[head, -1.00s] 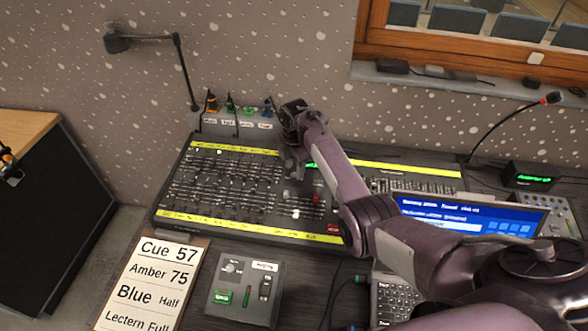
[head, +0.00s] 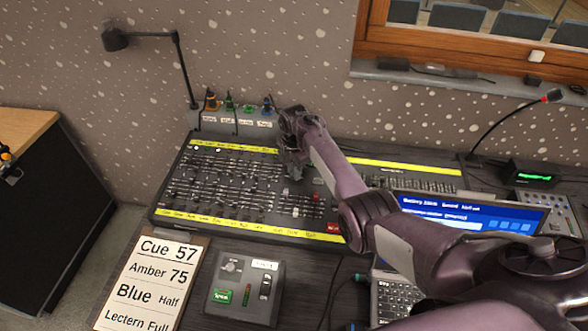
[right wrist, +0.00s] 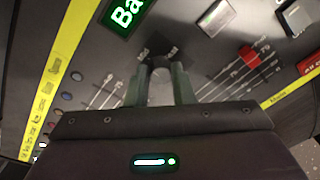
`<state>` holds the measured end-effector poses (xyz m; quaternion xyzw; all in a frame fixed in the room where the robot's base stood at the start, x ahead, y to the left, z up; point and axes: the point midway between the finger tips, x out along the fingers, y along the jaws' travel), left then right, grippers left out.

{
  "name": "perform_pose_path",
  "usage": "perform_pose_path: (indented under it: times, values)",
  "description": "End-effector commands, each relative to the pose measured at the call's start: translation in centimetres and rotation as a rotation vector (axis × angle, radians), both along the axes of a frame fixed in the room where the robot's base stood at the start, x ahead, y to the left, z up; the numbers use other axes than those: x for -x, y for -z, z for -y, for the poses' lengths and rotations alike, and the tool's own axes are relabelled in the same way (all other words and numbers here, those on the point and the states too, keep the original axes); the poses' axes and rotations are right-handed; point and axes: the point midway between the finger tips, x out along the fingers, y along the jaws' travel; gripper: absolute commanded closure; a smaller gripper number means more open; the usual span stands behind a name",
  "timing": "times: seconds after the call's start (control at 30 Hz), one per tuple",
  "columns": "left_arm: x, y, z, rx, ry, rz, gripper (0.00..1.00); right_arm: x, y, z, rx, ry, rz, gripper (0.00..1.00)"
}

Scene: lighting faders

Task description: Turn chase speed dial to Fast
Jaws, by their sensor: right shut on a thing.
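The chase speed dial is mostly hidden between the fingers of my right gripper (right wrist: 160,82). In the right wrist view two small dark labels (right wrist: 172,50) sit just beyond the fingertips, too blurred to read surely. The gripper is shut on the dial, pointing down at the lighting console (right wrist: 215,60). In the head view my right gripper (head: 292,172) reaches down onto the middle of the console (head: 160,208), and the dial is hidden there. My left gripper is not in view.
Rows of faders (head: 225,175) lie left of my gripper. A red fader cap (right wrist: 250,57) and a lit green display (right wrist: 127,14) are close by. A laptop (head: 465,215), small switch box (head: 243,290) and cue sheet (head: 150,285) surround the console.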

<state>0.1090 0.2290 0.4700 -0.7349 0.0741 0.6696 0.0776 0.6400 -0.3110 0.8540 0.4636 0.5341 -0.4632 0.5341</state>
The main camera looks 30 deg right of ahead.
Motion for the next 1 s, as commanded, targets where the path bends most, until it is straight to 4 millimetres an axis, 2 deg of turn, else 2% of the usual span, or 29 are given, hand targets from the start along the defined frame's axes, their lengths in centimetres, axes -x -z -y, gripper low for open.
perform_pose_path:
  times: [0.37, 1.0]
  values:
    - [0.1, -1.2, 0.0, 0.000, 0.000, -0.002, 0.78, 0.0, -0.2, 0.0, -0.012, 0.155, 0.006, 1.00]
    - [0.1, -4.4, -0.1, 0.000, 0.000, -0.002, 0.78, 0.2, -0.2, 0.0, -0.053, 0.746, 0.038, 1.00]
